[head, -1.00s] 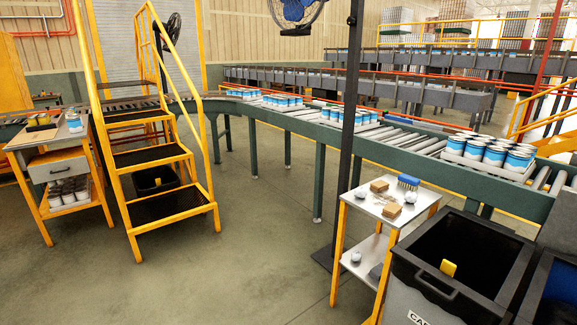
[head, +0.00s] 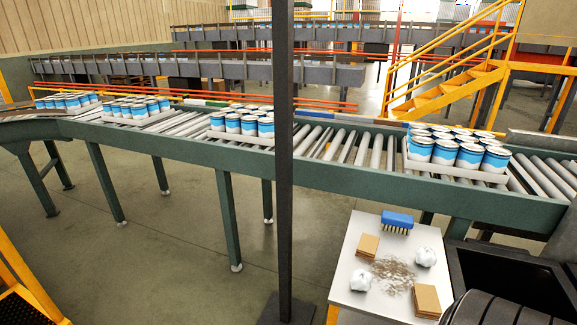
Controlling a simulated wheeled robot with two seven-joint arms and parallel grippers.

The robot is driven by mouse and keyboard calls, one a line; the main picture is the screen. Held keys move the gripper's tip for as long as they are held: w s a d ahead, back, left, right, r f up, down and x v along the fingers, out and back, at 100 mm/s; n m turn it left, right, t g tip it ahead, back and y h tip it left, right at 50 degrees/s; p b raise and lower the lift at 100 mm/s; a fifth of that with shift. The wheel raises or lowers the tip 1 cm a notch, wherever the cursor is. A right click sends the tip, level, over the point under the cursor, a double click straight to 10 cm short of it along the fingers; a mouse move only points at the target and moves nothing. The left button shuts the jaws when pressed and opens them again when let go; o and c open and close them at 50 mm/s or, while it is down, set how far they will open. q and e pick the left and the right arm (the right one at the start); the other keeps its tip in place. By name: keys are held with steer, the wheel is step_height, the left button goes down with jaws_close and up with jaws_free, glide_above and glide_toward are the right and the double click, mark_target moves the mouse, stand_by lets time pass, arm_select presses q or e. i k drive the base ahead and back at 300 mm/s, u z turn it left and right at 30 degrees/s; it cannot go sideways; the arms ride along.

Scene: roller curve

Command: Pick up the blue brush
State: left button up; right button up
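The blue brush (head: 397,221) lies on the far edge of the small white-topped table (head: 345,293), with its bristles facing toward me. The brush is beside a brown block (head: 368,246) and nothing covers it. Neither of my grippers shows in the head view.
Also on the table are a second brown block (head: 427,299), two crumpled white wads (head: 361,278) and a patch of brown debris (head: 392,273). A dark bin (head: 500,268) stands right of the table. A dark post (head: 285,150) stands left of it. The roller conveyor (head: 340,180) with trays of cans runs behind.

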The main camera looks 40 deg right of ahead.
mark_target(398, 221)
steer(key=i, duration=1.8)
steer(key=z, duration=4)
steer(key=i, duration=0.5)
